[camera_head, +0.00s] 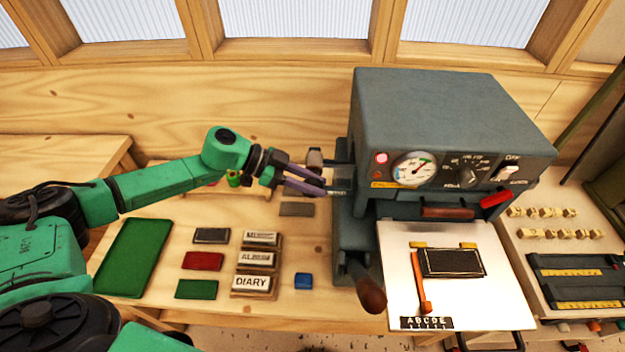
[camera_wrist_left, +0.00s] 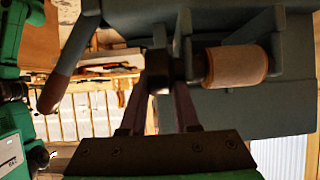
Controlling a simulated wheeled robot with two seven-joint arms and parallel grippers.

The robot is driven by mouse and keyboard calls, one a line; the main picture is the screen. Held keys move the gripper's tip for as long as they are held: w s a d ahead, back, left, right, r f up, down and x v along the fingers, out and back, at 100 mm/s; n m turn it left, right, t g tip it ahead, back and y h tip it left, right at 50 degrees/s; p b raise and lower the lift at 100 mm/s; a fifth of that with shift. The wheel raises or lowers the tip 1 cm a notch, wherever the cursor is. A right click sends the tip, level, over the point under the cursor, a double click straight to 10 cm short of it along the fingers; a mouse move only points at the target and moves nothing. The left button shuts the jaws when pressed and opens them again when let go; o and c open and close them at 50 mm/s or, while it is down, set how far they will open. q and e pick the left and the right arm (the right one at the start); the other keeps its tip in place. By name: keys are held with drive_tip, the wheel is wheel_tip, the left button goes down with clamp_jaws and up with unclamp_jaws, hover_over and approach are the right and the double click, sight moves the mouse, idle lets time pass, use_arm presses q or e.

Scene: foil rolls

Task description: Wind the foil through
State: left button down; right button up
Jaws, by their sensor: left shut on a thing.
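The grey foil press (camera_head: 445,120) stands right of centre, with a dial, a knob and a red lamp on its front. My left gripper (camera_head: 325,187) reaches its left side. In the left wrist view, the left gripper (camera_wrist_left: 160,88) has its purple fingers closed on a dark knob (camera_wrist_left: 158,68). The knob sits at the end of a spindle carrying a tan foil roll (camera_wrist_left: 237,65), beside the grey press body (camera_wrist_left: 210,115). The fingers partly hide the knob. No loose strip of foil can be made out. My right gripper is out of view.
A white plate (camera_head: 405,255) with a dark block lies under the press. A lever with a brown grip (camera_head: 371,294) juts out at front left.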

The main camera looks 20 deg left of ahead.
use_arm(q)
drive_tip(key=y, duration=0.1)
drive_tip(key=g+y, duration=0.1)
drive_tip(key=y, duration=0.3)
drive_tip(key=shift+w+d+f, duration=0.1)
drive_tip(key=shift+d+f, duration=0.05)
drive_tip(key=shift+d, duration=0.2)
drive_tip(key=y, duration=0.2)
drive_tip(key=g+y, duration=0.1)
drive_tip(key=y, duration=0.1)
drive_tip(key=shift+d+f+b, duration=0.1)
drive_tip(key=shift+f+b, duration=0.1)
drive_tip(key=shift+b, duration=0.1)
drive_tip(key=shift+f+g+y, duration=0.2)
drive_tip(key=shift+g+y, duration=0.4)
drive_tip(key=shift+y, duration=1)
drive_tip(key=c, duration=0.6)
unclamp_jaws()
drive_tip(key=shift+c, duration=0.2)
drive_tip(key=shift+r+b, duration=0.1)
drive_tip(key=shift+b, duration=0.2)
